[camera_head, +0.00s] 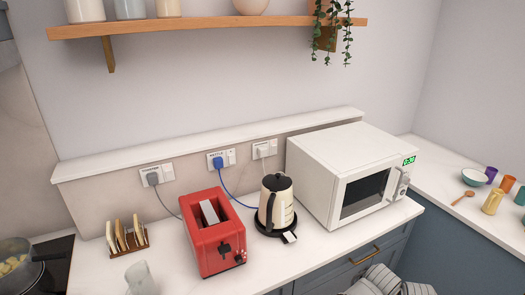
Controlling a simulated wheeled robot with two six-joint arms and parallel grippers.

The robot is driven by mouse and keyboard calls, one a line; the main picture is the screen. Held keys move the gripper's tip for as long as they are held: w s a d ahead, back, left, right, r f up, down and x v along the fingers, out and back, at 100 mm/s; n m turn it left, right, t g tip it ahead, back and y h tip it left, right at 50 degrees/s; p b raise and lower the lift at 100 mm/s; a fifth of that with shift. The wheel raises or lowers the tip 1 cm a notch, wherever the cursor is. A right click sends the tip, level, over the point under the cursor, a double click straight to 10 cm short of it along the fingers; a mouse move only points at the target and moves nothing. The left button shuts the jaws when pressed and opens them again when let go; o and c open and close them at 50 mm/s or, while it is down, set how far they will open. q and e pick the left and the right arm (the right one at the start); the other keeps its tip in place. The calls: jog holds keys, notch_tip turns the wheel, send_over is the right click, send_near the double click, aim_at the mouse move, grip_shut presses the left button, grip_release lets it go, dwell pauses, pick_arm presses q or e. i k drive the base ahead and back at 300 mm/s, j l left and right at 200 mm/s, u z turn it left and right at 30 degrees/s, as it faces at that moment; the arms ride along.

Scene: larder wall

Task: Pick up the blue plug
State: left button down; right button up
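The blue plug (218,163) sits in the middle wall socket (222,158), whose label seems to read as kettle. A blue cord (236,198) runs from it down behind the red toaster (215,232) toward the base of the cream and black kettle (276,202). A grey plug (152,178) is in the left socket and a white plug (262,152) is in the right socket.
A white microwave (350,175) stands right of the kettle. A toast rack (128,238) and a glass (138,278) stand left of the toaster. A ledge (215,142) runs above the sockets, below a wooden shelf (215,26).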

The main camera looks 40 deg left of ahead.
aim_at(218, 163)
jog(key=u, duration=1.6)
